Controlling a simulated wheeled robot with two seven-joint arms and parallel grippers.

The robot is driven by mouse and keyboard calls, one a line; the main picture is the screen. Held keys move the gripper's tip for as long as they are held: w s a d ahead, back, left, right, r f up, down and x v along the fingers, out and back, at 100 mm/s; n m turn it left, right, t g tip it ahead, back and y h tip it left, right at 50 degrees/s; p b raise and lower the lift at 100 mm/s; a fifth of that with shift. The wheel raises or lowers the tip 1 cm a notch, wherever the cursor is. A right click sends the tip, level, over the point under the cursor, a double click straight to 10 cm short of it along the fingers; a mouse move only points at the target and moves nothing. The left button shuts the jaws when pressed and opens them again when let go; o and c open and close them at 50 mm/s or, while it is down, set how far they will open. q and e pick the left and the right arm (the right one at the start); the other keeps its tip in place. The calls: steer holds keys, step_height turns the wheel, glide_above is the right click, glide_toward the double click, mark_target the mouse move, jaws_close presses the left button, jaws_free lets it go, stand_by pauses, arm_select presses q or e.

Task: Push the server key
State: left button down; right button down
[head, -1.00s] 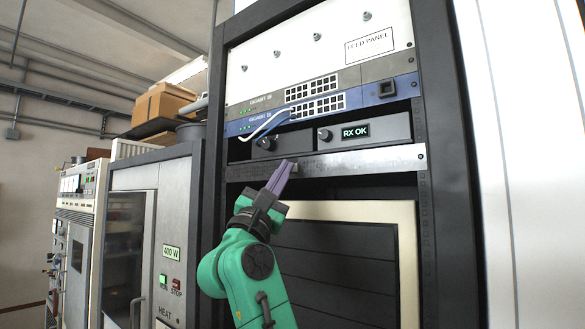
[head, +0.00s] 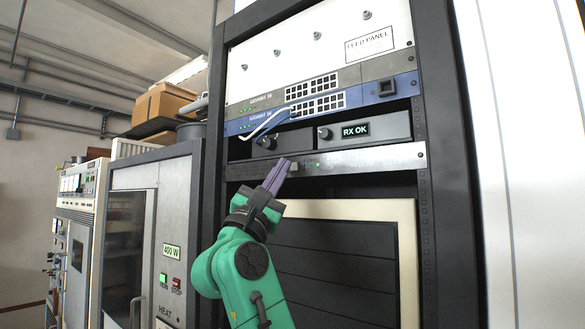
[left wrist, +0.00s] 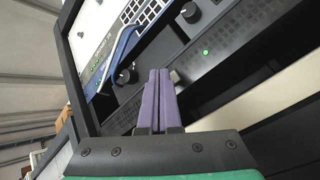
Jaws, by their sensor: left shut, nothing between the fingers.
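In the left wrist view the closed fingers (left wrist: 158,72) partly cover the server front. I cannot tell whether they touch the key. My right gripper is not in view.
Above are a unit with an RX OK display (head: 355,130), a blue switch (head: 370,93) with a looping pale cable, and the feed panel (head: 330,45). Below is a cream-framed dark panel (head: 406,260). A grey cabinet (head: 180,200) stands left. The rack's posts flank the opening.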

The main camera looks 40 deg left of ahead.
arm_select(q)
steer(key=s+b, duration=0.1)
steer(key=s, duration=0.5)
stand_by(0.5)
